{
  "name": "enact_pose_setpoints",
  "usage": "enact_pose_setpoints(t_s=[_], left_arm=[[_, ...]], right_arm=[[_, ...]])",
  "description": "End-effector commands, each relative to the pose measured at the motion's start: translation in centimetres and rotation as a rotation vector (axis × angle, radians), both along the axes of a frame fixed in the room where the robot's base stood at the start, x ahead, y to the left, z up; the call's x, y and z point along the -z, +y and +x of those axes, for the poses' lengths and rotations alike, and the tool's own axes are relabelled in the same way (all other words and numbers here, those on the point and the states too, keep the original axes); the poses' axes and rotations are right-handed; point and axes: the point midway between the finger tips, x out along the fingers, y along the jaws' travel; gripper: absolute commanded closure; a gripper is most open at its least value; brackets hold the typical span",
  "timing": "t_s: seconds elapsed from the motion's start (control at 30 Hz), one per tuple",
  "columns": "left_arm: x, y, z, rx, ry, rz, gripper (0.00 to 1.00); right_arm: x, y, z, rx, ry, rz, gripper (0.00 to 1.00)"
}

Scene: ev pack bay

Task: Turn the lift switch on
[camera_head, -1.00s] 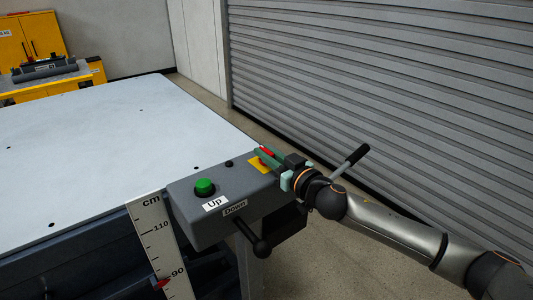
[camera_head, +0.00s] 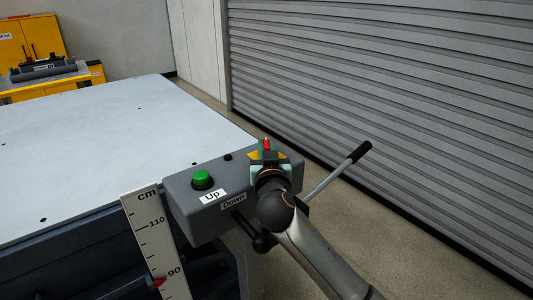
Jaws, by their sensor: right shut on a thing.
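The grey control box (camera_head: 185,225) sits at the corner of the lift table. A red switch knob (camera_head: 266,144) stands on a yellow plate (camera_head: 251,156) at the right end of the box. My right gripper (camera_head: 267,152) is shut on this red knob, with green fingers on both sides of it. The gripper and wrist hide most of the knob and part of the plate. My left gripper is not in view.
A green button (camera_head: 202,180) sits above an "Up" label (camera_head: 212,196), with a "Down" label (camera_head: 233,201) beside it. A lever with a black grip (camera_head: 360,152) rises right of my wrist. The table top (camera_head: 110,135) is clear. A cm scale (camera_head: 155,240) stands at the front.

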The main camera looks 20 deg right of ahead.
Motion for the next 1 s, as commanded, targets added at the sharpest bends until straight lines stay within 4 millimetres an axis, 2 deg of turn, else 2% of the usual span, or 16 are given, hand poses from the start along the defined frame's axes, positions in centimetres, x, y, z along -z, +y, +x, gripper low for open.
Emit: enact_pose_setpoints(t_s=[0.3,0.7,0.73,1.0], left_arm=[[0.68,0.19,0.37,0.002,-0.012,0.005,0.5],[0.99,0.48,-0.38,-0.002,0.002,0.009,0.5],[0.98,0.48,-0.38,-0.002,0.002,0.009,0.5],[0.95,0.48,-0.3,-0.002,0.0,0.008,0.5]], right_arm=[[0.08,-0.03,0.02,0.085,0.0,0.0,1.0],[-0.05,-0.08,0.03,0.091,-0.001,-0.003,1.0],[-0.06,-0.07,0.04,0.091,-0.001,-0.003,0.82],[-0.06,-0.03,0.02,0.09,-0.002,-0.002,0.54]])
